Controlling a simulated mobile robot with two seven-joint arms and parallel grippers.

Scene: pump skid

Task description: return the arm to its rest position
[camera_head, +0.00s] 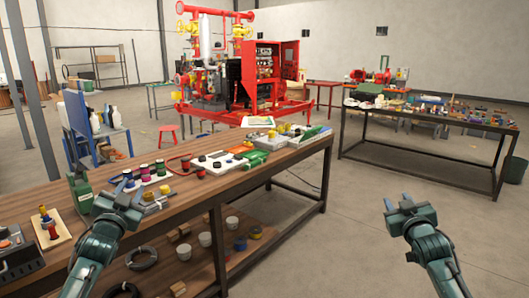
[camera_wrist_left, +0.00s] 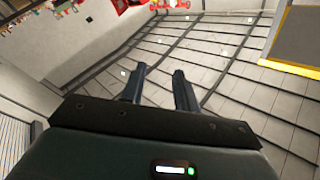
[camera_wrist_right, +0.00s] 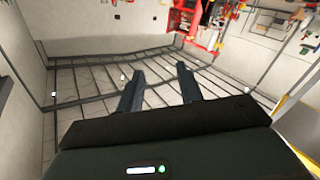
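My left gripper (camera_head: 124,186) is raised over the near left part of the wooden workbench in the head view. Its two fingers (camera_wrist_left: 160,82) stand apart with nothing between them in the left wrist view. My right gripper (camera_head: 399,201) is held over the bare floor to the right of the workbench. Its two fingers (camera_wrist_right: 158,82) also stand apart and empty in the right wrist view. Both wrist views look past the fingers toward the ceiling and upper walls.
The wooden workbench (camera_head: 180,205) holds jars, a green device (camera_head: 80,192) and several small parts close to my left gripper. A second table (camera_head: 430,118) stands at the back right. A red pump skid (camera_head: 245,80) stands at the back. Floor around my right gripper is clear.

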